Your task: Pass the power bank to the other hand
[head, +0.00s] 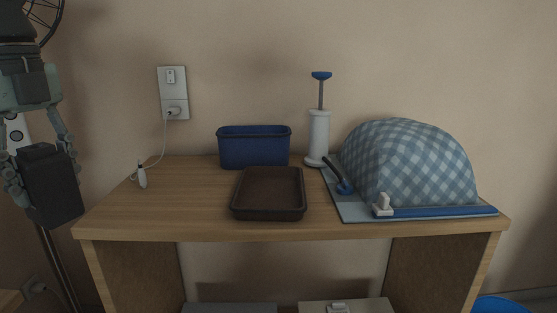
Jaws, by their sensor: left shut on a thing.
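The power bank (50,186) is a dark, nearly black block at the left edge of the head view. My left gripper (43,180) is shut on it, with its fingers along the block's two sides. It holds the block pointing down and slightly tilted, in the air left of the wooden table (195,228). The block's upper end is partly hidden by the gripper. My right gripper is not in view.
On the table stand a dark brown tray (269,215), a blue bin (254,147), a white pump with a blue handle (318,135) and a checkered blue cloth dome (410,160) on a board. A white cable (165,140) runs from the wall socket (174,110). The table's front left is clear.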

